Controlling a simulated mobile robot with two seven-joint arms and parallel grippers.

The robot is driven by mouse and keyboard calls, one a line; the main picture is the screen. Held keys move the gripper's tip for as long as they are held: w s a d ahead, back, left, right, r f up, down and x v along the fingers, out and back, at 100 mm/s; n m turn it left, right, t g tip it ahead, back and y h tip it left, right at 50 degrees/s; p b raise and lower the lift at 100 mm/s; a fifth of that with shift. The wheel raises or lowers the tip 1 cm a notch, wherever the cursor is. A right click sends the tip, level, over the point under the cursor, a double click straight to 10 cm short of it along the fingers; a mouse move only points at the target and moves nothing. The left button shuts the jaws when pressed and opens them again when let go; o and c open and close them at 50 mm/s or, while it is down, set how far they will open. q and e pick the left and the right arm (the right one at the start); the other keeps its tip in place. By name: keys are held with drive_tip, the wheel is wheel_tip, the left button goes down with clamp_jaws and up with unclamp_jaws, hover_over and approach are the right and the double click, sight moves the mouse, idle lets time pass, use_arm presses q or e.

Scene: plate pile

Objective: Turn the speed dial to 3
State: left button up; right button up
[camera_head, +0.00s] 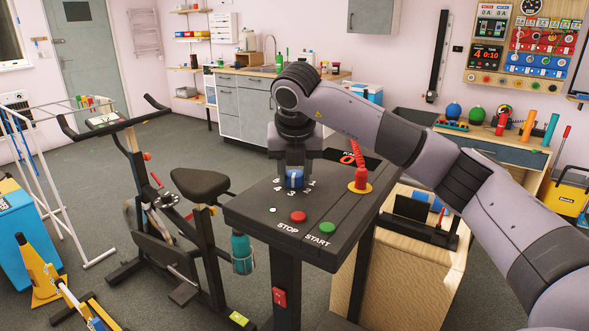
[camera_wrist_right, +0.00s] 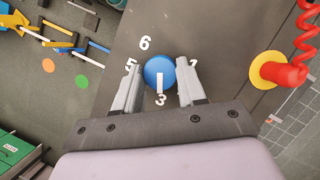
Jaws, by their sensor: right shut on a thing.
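The speed dial is a round blue knob (camera_head: 294,179) on the dark console top, with white numbers around it. It also shows in the right wrist view (camera_wrist_right: 158,67), where its white pointer line runs from the middle of the knob down toward the number 3 (camera_wrist_right: 160,100). The 5 and 6 lie on its left side there. My right gripper (camera_head: 294,170) reaches down over the dial from above and is shut on it, one finger on each side, as the right wrist view shows. Some numbers are partly hidden by the fingers. My left gripper is not in view.
On the console (camera_head: 338,220) are a red STOP button (camera_head: 298,217), a green START button (camera_head: 327,228) and a red plug with a coiled cord (camera_head: 361,180) on a yellow ring, right of the dial. An exercise bike (camera_head: 200,184) stands to the left.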

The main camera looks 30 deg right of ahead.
sight(295, 193)
drive_tip(key=o, duration=1.1)
drive_tip(key=shift+c, duration=0.2)
drive_tip(key=v, duration=0.7)
drive_tip(key=shift+b, duration=0.4)
drive_tip(key=shift+r, duration=0.1)
